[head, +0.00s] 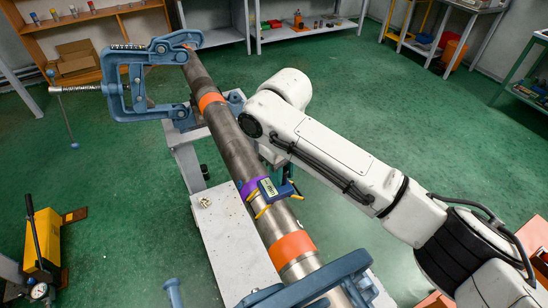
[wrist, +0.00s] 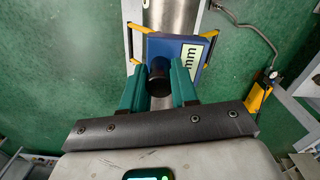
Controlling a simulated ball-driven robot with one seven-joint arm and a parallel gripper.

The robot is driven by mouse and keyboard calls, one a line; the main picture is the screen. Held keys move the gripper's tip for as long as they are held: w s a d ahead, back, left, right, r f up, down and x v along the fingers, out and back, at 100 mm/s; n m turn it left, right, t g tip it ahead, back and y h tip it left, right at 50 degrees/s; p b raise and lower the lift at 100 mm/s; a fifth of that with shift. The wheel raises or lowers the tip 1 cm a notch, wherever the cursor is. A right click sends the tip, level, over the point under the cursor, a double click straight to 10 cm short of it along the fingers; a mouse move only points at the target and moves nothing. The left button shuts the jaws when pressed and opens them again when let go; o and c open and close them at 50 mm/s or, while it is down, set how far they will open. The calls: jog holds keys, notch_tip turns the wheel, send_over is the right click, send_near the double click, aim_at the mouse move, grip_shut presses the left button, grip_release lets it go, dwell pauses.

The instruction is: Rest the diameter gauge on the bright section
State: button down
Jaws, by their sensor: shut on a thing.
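The diameter gauge (head: 268,188) is a blue box with a display and yellow legs; it also shows in the wrist view (wrist: 185,50). My gripper (wrist: 159,75) has teal fingers shut on its black knob. The gauge is over the pipe, its legs spread to either side. I cannot tell whether it touches the pipe. The bright section (head: 272,222) is the shiny bare metal between a purple band (head: 250,188) and the lower orange band (head: 292,247). The gauge is at its upper end, beside the purple band. In the head view my arm mostly hides the gripper.
The dark pipe (head: 235,148) runs between a blue vise (head: 130,85) at upper left and another blue clamp (head: 315,282) at the bottom. An upper orange band (head: 211,100) circles it. A yellow pump (head: 45,240) stands at left. Green floor lies open to the right.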

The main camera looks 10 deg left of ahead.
jog(key=shift+w, duration=0.1)
jog(key=shift+a+f, duration=0.1)
jog(key=shift+f, duration=0.8)
notch_tip(320, 180, down, 4)
jog(key=b, duration=0.4)
jog(key=shift+f, duration=0.2)
jog(key=shift+f+b, duration=0.5)
jog(key=shift+f, duration=0.4)
jog(key=shift+p, duration=0.75)
jog(key=shift+f, duration=0.35)
dwell(0.4)
jog(key=c, duration=0.8)
grip_release()
jog(key=shift+f, duration=0.1)
